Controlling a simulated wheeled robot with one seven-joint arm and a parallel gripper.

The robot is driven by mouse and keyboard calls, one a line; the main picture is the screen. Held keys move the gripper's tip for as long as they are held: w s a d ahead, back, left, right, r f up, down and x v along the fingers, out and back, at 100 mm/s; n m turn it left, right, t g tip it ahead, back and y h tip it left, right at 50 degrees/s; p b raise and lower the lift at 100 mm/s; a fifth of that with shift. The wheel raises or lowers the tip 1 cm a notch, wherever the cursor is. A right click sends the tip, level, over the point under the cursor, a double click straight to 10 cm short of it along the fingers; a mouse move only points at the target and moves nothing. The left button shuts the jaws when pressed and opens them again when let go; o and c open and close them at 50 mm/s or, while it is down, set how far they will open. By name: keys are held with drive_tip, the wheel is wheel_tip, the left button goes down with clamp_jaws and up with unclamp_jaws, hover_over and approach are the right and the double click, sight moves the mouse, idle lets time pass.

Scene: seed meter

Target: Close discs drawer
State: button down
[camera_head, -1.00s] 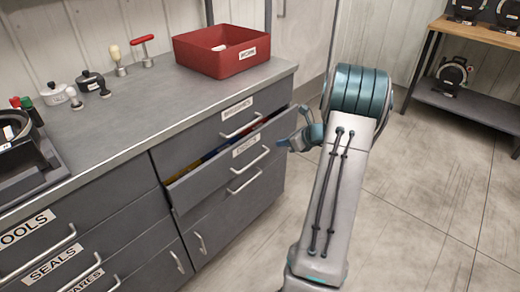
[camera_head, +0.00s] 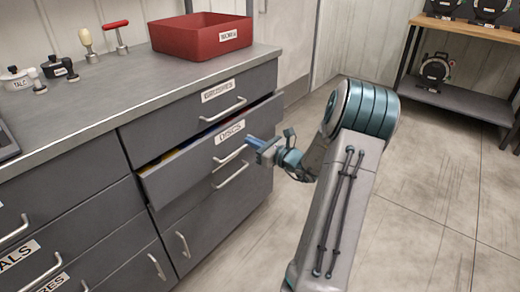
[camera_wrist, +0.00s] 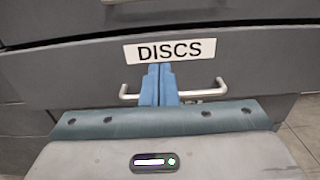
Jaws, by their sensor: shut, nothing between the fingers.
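The discs drawer (camera_head: 180,176) is a grey drawer with a white DISCS label, pulled partly out of the cabinet. Coloured contents show along its open top. In the wrist view its front (camera_wrist: 70,75) fills the middle, with a silver bar handle (camera_wrist: 205,92) below the label. My gripper (camera_head: 252,141) is at the drawer's front, near the handle. In the wrist view its blue fingers (camera_wrist: 159,84) are shut together with nothing between them, in front of the handle's middle and just under the label. Whether the fingertips touch the front cannot be told.
The drawer above (camera_head: 215,98) is shut. A red bin (camera_head: 168,40) stands on the grey worktop (camera_head: 100,95), with small tools and pots to its left. A shelf unit (camera_head: 455,100) stands at the back right. The floor on the right is clear.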

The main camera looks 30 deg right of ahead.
sight(227, 131)
drive_tip(key=b+x, duration=0.2)
drive_tip(key=x, duration=0.6)
drive_tip(key=shift+w, duration=0.1)
drive_tip(key=x, duration=0.4)
drive_tip(key=shift+w+a, duration=0.15)
drive_tip(key=shift+w, duration=0.05)
drive_tip(key=shift+r, duration=0.25)
